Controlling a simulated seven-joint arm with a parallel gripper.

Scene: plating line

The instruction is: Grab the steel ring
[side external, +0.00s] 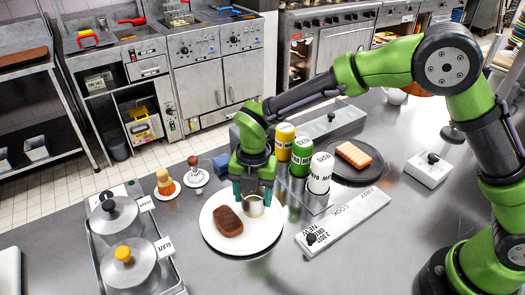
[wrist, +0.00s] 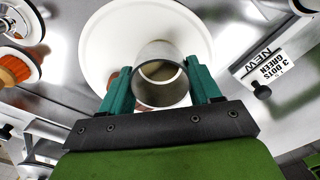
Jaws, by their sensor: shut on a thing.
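The steel ring (side external: 254,206) is a short open metal cylinder at the right part of a white plate (side external: 240,245), beside a brown steak (side external: 228,221). My gripper (side external: 253,196) points down over the ring, with its teal fingers at the ring's sides. In the wrist view the ring (wrist: 160,75) sits between the two teal fingers of my gripper (wrist: 160,88), which are shut on it. The white plate (wrist: 112,32) shows behind it. The steak is mostly hidden there. I cannot tell whether the ring touches the plate.
Lidded pots (side external: 117,222) stand in a tray at the left. Yellow, green and white bottles (side external: 301,155) stand in a rack behind the plate. A dark plate with salmon (side external: 354,155) and a labelled strip (side external: 343,222) lie to the right.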

